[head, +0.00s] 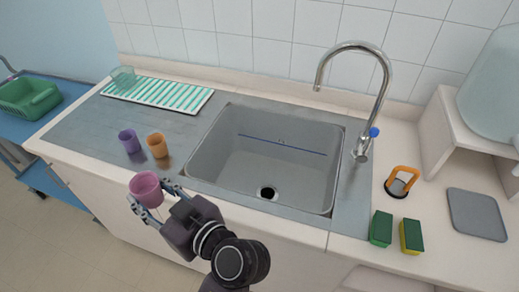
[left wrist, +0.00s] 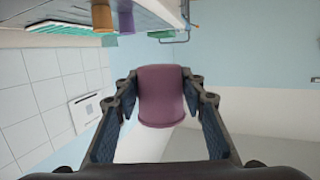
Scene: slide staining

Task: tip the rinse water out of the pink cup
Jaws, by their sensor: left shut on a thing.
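The pink cup (head: 147,188) is held between the fingers of my left gripper (head: 155,198), in front of the counter's front edge at the left of the sink. It looks roughly upright in the head view, with its open mouth showing. I cannot make out water inside it. In the left wrist view the pink cup (left wrist: 161,95) sits between both fingers of the left gripper (left wrist: 163,100). The grey sink (head: 265,160) with its dark drain is to the right of the cup. My right gripper is not in view.
A purple cup (head: 129,141) and an orange cup (head: 157,145) stand on the steel drainboard just behind the pink cup. A striped rack (head: 158,93) with a greenish glass lies at the back. A curved tap (head: 361,100) rises over the sink's right side. Sponges (head: 381,228) lie at right.

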